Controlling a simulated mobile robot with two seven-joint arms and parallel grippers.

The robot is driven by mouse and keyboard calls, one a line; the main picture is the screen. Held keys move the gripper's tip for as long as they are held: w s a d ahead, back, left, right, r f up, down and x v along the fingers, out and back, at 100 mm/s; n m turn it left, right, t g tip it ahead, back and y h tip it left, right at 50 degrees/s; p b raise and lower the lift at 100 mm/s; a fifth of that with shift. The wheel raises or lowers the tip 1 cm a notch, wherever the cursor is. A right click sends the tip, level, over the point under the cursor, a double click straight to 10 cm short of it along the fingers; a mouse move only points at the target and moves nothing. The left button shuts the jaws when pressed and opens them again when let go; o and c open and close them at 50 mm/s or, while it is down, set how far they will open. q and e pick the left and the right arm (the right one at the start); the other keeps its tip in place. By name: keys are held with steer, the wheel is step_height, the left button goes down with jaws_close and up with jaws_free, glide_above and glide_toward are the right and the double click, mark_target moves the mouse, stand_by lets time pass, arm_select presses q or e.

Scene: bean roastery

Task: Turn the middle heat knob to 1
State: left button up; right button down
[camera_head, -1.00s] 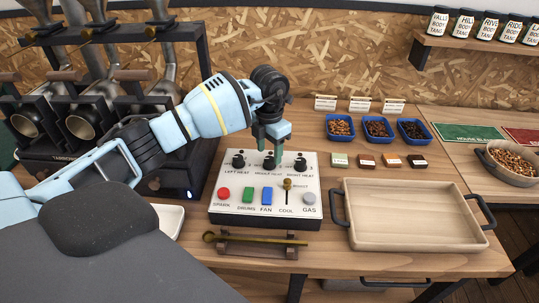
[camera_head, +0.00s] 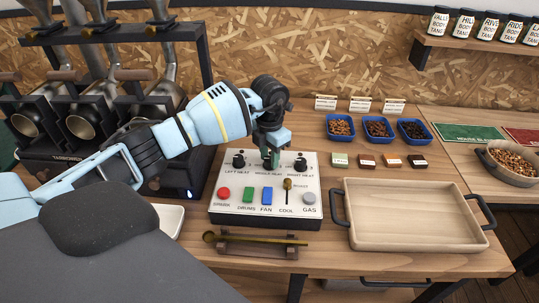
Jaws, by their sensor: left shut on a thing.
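The white control panel (camera_head: 228,206) stands on the wooden table. It has three black heat knobs along its back edge. The left heat knob (camera_head: 238,160) and the right heat knob (camera_head: 301,164) are in clear view. My left gripper (camera_head: 270,158) points down over the middle heat knob and is shut on it. The gripper hides most of that knob, so its setting cannot be read. The label "MIDDLE HEAT" shows just in front of it. My right gripper is not in view.
A spark button (camera_head: 224,193), drums switch (camera_head: 247,195), fan switch (camera_head: 267,196), cool lever (camera_head: 287,186) and gas button (camera_head: 309,199) fill the panel's front. A tray (camera_head: 405,243) lies right, blue bean bowls (camera_head: 376,138) behind. The roaster (camera_head: 180,168) stands left.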

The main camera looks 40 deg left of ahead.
arm_select(q)
steer(key=shift+m, duration=0.9)
steer(key=m, duration=0.4)
steer(key=shift+b, duration=0.3)
steer(key=m, duration=0.5)
steer(key=shift+m+b, duration=0.35)
steer(key=shift+m, duration=0.05)
steer(key=o, duration=0.8)
steer(key=shift+o, duration=0.8)
